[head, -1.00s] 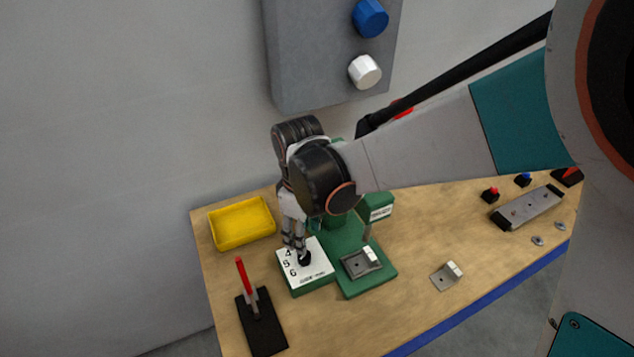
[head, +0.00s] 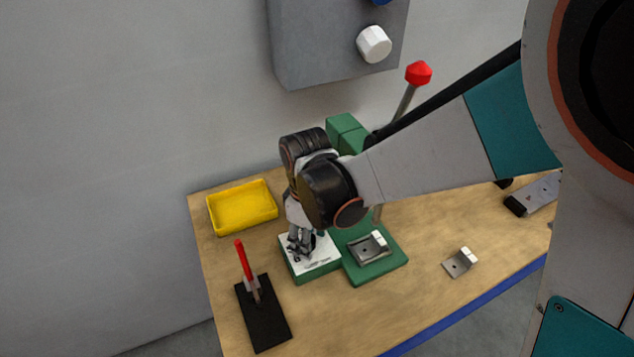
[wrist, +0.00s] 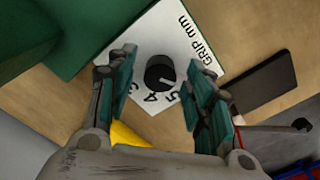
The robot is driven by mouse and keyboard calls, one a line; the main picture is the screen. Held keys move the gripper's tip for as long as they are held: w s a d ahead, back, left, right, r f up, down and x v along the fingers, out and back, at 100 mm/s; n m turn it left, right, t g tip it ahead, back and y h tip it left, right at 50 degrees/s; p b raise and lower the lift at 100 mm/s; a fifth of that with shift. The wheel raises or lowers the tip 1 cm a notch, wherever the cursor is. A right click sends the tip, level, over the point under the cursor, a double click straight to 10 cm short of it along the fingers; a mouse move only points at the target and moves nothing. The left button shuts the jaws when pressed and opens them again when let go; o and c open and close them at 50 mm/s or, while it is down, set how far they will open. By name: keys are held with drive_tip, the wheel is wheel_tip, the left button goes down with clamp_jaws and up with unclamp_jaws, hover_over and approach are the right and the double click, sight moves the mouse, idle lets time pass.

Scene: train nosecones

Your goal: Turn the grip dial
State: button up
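The grip dial (wrist: 160,73) is a round black knob with a pale pointer mark. It sits on a white plate (wrist: 158,34) printed "GRIP mm" with numbers along its edge. The mark faces the numbered side; the exact number is unclear. My gripper (wrist: 161,66) is open, with one finger on each side of the dial and visible gaps between them. In the head view my gripper (head: 300,245) points down over the white plate (head: 322,262), hiding the dial and most of the numbers.
Green press (head: 345,134) with a red-knobbed lever (head: 418,73) stands right behind the plate. A yellow tray (head: 242,208) is at back left. A red-handled tool on a black base (head: 263,315) is at front left. A small metal bracket (head: 460,263) lies right.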

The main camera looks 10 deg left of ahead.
drive_tip(key=c, duration=0.9)
drive_tip(key=shift+m, duration=0.3)
drive_tip(key=m, duration=0.3)
drive_tip(key=shift+m, duration=0.3)
drive_tip(key=shift+m+b, duration=0.3)
drive_tip(key=shift+m, duration=1.5)
drive_tip(key=o, duration=1.1)
